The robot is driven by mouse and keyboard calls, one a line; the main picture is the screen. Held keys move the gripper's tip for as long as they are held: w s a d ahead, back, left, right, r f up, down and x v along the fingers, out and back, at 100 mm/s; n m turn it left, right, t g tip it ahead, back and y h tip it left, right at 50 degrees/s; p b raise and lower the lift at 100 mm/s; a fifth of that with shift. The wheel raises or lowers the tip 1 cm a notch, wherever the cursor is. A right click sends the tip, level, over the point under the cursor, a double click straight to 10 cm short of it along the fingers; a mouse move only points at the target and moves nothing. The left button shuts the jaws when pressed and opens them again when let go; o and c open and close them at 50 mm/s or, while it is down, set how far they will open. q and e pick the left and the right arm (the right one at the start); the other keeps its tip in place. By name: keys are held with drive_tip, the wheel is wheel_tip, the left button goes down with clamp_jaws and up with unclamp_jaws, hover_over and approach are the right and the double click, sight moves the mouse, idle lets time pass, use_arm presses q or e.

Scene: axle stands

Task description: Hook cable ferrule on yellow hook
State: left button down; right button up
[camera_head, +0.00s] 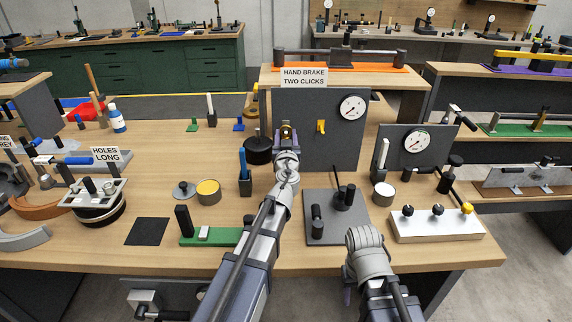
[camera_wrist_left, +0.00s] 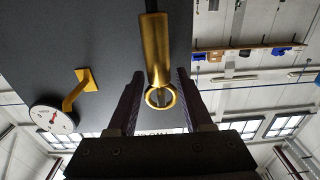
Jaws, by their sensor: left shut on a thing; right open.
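The brass cable ferrule (camera_wrist_left: 155,50), with a ring at its end, sits between the two fingers of my left gripper (camera_wrist_left: 160,106) in the left wrist view. A dark cable leads from its far end. My left gripper (camera_head: 286,142) is shut on the ferrule in front of the grey panel's left part in the head view; the arm partly hides it. The yellow hook (camera_head: 320,126) is on the grey panel, right of the gripper and apart from it. It also shows in the left wrist view (camera_wrist_left: 80,88). My right gripper (camera_head: 348,292) is low at the front edge, partly hidden, open.
The grey panel (camera_head: 345,150) carries a dial (camera_head: 352,107) right of the hook and a "HAND BRAKE TWO CLICKS" sign (camera_head: 303,78). A black round part (camera_head: 258,151) and a blue-handled tool holder (camera_head: 245,180) stand left of the gripper. A grey plate (camera_head: 318,232) lies in front.

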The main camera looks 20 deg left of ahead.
use_arm(q)
drive_tip(key=shift+w+a+f+b, duration=0.15)
drive_tip(key=shift+w+f+b, duration=0.2)
drive_tip(key=shift+w, duration=0.15)
drive_tip(key=shift+w+f+b, duration=0.15)
drive_tip(key=shift+f+b, duration=0.2)
idle(1.2)
drive_tip(key=shift+c, duration=1.1)
unclamp_jaws()
